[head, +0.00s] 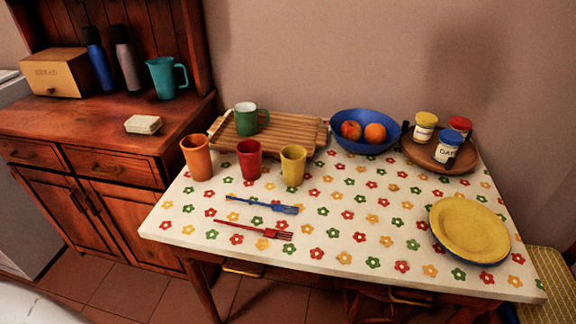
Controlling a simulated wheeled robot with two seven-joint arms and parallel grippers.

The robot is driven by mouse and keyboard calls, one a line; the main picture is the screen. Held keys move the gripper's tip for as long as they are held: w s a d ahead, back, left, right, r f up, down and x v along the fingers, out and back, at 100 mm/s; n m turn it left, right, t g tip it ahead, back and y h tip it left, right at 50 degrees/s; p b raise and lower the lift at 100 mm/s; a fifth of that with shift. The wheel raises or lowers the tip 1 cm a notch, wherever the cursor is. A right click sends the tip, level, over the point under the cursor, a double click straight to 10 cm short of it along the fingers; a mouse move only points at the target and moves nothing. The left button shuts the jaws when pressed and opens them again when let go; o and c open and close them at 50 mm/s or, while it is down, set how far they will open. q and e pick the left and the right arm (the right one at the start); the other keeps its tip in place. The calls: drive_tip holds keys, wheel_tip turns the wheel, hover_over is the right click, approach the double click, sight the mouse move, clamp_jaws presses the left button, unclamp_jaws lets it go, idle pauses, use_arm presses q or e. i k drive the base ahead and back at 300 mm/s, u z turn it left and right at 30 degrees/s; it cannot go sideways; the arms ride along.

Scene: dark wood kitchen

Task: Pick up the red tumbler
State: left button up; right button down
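The red tumbler (249,160) stands upright on the table with the flowered cloth (330,262). It is between an orange tumbler (197,158) on its left and a yellow tumbler (292,166) on its right, with small gaps to both. The front edge of a slatted wooden board (290,133) is just behind it. Neither of my grippers shows in the head view.
A green mug (246,118) stands on the board. A blue fork (262,204) and a red fork (253,230) lie in front. A blue fruit bowl (365,144), a round tray (424,152) with jars and a yellow plate (468,230) are to the right. The front middle is clear.

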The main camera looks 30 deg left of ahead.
sight(250, 152)
drive_tip(key=z, duration=2.35)
drive_tip(key=k, duration=1.95)
drive_tip(key=u, duration=2.55)
